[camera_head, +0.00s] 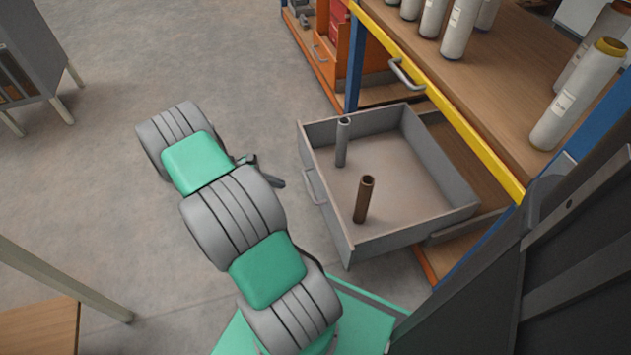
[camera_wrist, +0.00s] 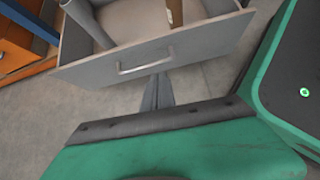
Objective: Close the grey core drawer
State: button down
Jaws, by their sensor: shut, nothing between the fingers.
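The grey core drawer (camera_head: 432,228) stands pulled out from under the wooden bench. A grey core (camera_head: 342,145) and a brown core (camera_head: 363,200) stand upright in it. Its front panel faces my arm and carries a bar handle (camera_head: 313,187). In the wrist view the drawer front (camera_wrist: 205,45) and its handle (camera_wrist: 146,66) lie ahead. My gripper (camera_head: 277,182) is shut and empty, a little left of the drawer front, apparently apart from it. In the wrist view my gripper's fingers (camera_wrist: 157,92) point toward the front, just below the handle.
The bench top (camera_head: 490,85) with a yellow edge bears several wrapped rolls (camera_head: 460,28). Another handle (camera_head: 407,73) sits on the yellow edge. An orange shelf unit (camera_head: 322,45) stands beyond the blue post. Open floor (camera_head: 230,60) lies left of the drawer.

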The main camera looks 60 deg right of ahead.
jog(key=b, duration=0.4)
send_near(324, 189)
notch_tip(324, 189, down, 4)
jog(key=s+d, duration=0.1)
jog(key=s+d+b, duration=0.1)
jog(key=shift+s+d+f+n, duration=0.1)
jog(key=shift+s+d+n, duration=0.05)
jog(key=shift+s+n, duration=0.15)
jog(key=shift+s+d, duration=0.25)
jog(key=shift+d, duration=0.1)
